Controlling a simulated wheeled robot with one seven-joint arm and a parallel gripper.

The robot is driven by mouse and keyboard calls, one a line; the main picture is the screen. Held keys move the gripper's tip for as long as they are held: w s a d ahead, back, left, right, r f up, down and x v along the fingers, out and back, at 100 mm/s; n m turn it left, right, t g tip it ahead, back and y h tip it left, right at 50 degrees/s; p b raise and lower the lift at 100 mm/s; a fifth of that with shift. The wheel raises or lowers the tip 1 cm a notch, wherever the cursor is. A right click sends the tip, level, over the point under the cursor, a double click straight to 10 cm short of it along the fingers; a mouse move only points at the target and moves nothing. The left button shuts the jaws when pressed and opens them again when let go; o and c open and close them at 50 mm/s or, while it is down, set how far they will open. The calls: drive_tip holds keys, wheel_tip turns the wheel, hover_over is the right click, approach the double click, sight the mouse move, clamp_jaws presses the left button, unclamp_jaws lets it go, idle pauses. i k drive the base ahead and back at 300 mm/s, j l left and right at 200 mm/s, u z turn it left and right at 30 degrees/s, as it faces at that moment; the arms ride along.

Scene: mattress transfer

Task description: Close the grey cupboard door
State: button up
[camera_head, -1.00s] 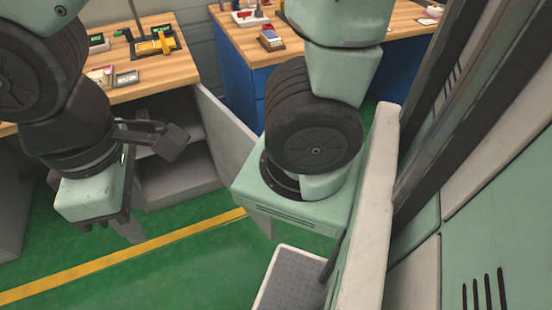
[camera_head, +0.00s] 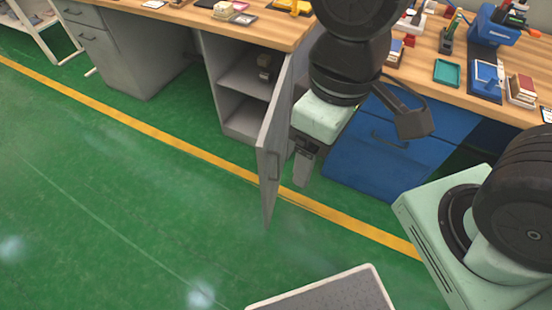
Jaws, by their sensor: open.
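The grey cupboard door (camera_head: 272,148) stands open, swung out from the grey cupboard (camera_head: 238,128) under the wooden bench. The cupboard's shelves are in sight, with a small dark object (camera_head: 265,68) on the upper one. My gripper (camera_head: 302,168) hangs just right of the door, on the side facing the blue drawers, with its fingers pointing down. It is open and holds nothing. I cannot tell whether it touches the door.
A blue drawer unit (camera_head: 375,145) stands close to the right of my gripper. The wooden bench top (camera_head: 180,22) carries several small items. Green floor (camera_head: 120,200) with a yellow line lies clear to the left of the door.

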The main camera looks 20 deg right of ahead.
sight(271, 146)
drive_tip(key=i+l+u, duration=0.35)
drive_tip(key=l, duration=0.3)
drive_tip(key=i+l+u, duration=0.15)
drive_tip(key=l, duration=0.2)
drive_tip(key=k+l+z, duration=0.15)
drive_tip(key=k, duration=0.4)
